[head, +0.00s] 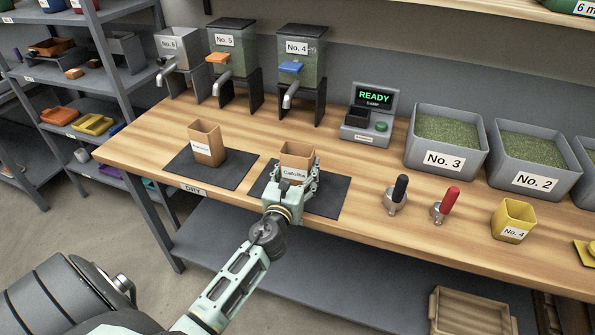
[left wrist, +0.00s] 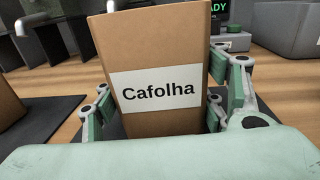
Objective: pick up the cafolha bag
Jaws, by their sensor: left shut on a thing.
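The cafolha bag (head: 297,156) is an open-topped brown paper bag with a white "Cafolha" label. It stands upright at the right dark mat (head: 328,196) on the wooden bench; I cannot tell whether its base touches the mat. My left gripper (head: 297,178) is shut on the bag, with a finger on each side of it. In the left wrist view the bag (left wrist: 150,50) fills the middle, its label facing the camera, between the two green fingers. My right gripper is not in view.
Another brown bag (head: 205,143) stands on the left mat (head: 181,167), close by. Dispensers No. 5 (head: 232,65) and No. 4 (head: 310,75) stand behind. Two scoops with black (head: 400,188) and red (head: 449,200) handles and a yellow container (head: 513,219) are to the right.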

